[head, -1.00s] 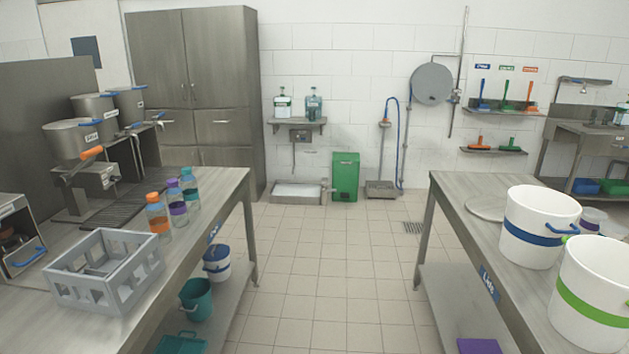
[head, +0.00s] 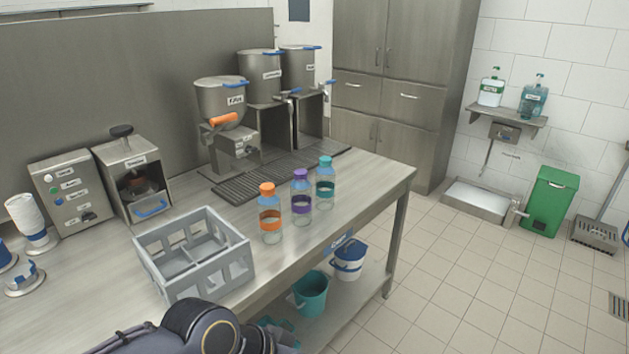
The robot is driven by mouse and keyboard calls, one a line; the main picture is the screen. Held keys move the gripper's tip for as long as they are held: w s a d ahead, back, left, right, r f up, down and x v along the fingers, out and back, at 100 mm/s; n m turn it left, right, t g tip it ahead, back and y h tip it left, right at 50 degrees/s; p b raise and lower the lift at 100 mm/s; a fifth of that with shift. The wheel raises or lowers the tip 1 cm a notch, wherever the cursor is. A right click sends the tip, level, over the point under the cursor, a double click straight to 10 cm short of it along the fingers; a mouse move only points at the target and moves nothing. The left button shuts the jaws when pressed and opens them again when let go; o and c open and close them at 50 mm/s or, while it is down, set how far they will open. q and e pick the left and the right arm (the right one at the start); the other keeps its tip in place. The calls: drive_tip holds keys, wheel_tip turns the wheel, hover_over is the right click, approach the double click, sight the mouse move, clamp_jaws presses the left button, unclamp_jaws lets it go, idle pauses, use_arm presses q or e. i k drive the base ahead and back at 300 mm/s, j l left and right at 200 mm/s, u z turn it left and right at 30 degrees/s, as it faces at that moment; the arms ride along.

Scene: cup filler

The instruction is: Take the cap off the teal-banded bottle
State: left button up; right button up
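The teal-banded bottle (head: 325,188) stands upright on the left steel table, the farthest of three clear bottles in a row. Its teal cap (head: 325,161) is on. The purple-banded bottle (head: 301,202) stands beside it with a purple cap. The orange-banded bottle (head: 270,220) is nearest, with an orange cap. Part of one of my arms shows at the bottom of the head view, in front of the table edge. Neither gripper is in view.
A grey divided crate (head: 240,268) sits left of the bottles. Behind them are a drip grate (head: 250,187) and metal hoppers (head: 220,100). The table's front edge runs close to the bottles. Buckets (head: 310,292) stand on the lower shelf.

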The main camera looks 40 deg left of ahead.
sight(325, 176)
drive_tip(key=i+l+u, duration=0.15)
drive_tip(key=i+u, duration=0.3)
drive_tip(key=i+l+u, duration=0.2)
drive_tip(key=u, duration=0.3)
drive_tip(key=i+l+u, duration=0.25)
drive_tip(key=u, duration=0.2)
drive_tip(key=i+l+u, duration=0.15)
drive_tip(key=l+u, duration=0.3)
